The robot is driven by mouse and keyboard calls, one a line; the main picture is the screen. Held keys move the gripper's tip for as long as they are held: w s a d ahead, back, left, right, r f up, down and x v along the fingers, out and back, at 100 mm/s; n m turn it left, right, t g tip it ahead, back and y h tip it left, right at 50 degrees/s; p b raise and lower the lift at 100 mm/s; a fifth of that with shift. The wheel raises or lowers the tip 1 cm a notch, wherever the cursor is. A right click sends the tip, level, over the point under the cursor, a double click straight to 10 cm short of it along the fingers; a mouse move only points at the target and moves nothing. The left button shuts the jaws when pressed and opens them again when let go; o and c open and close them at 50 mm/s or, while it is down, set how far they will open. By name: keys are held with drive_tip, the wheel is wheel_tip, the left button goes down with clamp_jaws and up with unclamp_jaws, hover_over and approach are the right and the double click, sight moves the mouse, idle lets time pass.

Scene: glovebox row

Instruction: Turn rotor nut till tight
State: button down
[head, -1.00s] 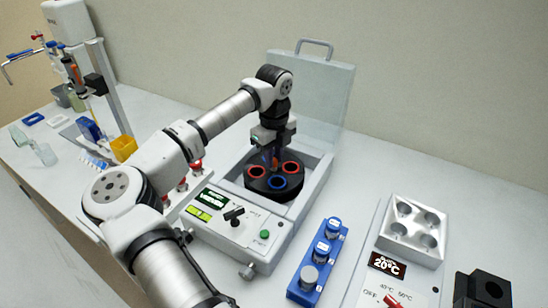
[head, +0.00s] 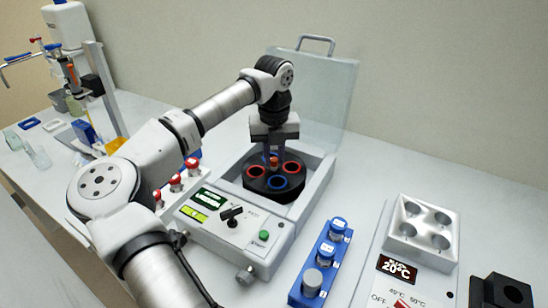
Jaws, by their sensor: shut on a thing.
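The rotor (head: 258,183) is a black disc in the open well of the centrifuge (head: 226,233), with red and blue ringed holes. The rotor nut (head: 273,161) is a small orange-red piece at the rotor's middle, mostly covered by the fingers. My gripper (head: 273,156) points straight down over the rotor's centre and is shut on the rotor nut. The far part of the rotor is hidden behind my gripper. I cannot tell how tight the nut is.
The clear lid (head: 327,100) stands open behind the well. A blue rack (head: 321,262) with capped vials stands to the right. A heater block (head: 421,228) is further right. Red-topped items (head: 175,183) stand left of the centrifuge, beside my arm.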

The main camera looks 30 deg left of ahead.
sight(274, 159)
drive_tip(key=shift+r+m+b, duration=0.1)
drive_tip(key=shift+m+b, duration=0.9)
drive_tip(key=shift+m, duration=2.3)
drive_tip(key=shift+m+b, duration=0.3)
drive_tip(key=shift+m, duration=5.3)
drive_tip(key=shift+w+m, duration=0.1)
drive_tip(key=shift+m, duration=2.4)
drive_tip(key=c, duration=1.3)
unclamp_jaws()
wheel_tip(274, 159, up, 14)
drive_tip(key=b, duration=0.1)
